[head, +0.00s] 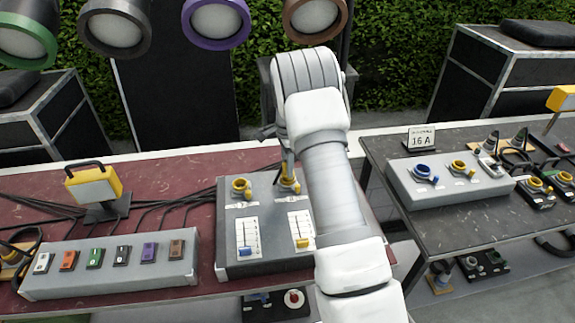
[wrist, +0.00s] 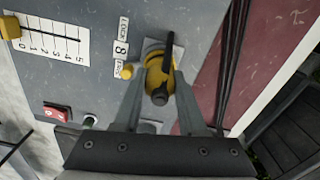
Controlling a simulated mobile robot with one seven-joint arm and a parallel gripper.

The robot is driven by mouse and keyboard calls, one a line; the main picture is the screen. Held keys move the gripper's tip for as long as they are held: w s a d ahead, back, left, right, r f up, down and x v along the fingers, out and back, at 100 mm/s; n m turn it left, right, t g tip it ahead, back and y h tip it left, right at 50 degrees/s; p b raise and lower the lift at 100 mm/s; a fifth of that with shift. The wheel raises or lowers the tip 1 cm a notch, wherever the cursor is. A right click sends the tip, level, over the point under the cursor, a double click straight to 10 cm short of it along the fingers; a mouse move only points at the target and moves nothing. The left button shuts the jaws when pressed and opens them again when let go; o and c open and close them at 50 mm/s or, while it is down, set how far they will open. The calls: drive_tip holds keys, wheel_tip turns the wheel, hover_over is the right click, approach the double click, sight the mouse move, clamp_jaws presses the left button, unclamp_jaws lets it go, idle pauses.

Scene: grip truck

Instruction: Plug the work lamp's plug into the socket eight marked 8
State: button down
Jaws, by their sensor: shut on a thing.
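My gripper (wrist: 160,88) is shut on a yellow plug (wrist: 157,78) with a dark rear end and a black cable. The plug is directly over the yellow socket marked 8 (wrist: 150,48), beside its "8" label (wrist: 121,48); I cannot tell how deep it sits. In the head view, my arm comes down to the right-hand yellow socket of the grey dimmer box (head: 265,262), and my arm partly hides the gripper. The other yellow socket (head: 241,187) is open to its left. A yellow work lamp (head: 93,185) stands on the red table; its cable cannot be traced to the plug.
The dimmer box has two sliders. A grey box with several coloured switches (head: 110,262) lies left. On the right table stand a "16 A" sign (head: 422,138), a grey socket box (head: 448,180) and another yellow lamp (head: 562,98). Several black cables cross the red table.

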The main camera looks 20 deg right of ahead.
drive_tip(key=shift+f+b, duration=0.35)
drive_tip(key=shift+f, duration=0.2)
drive_tip(key=shift+c, duration=1.9)
unclamp_jaws()
drive_tip(key=o, duration=0.3)
drive_tip(key=shift+r, duration=0.2)
drive_tip(key=shift+r+p, duration=1.4)
drive_tip(key=shift+r, duration=0.95)
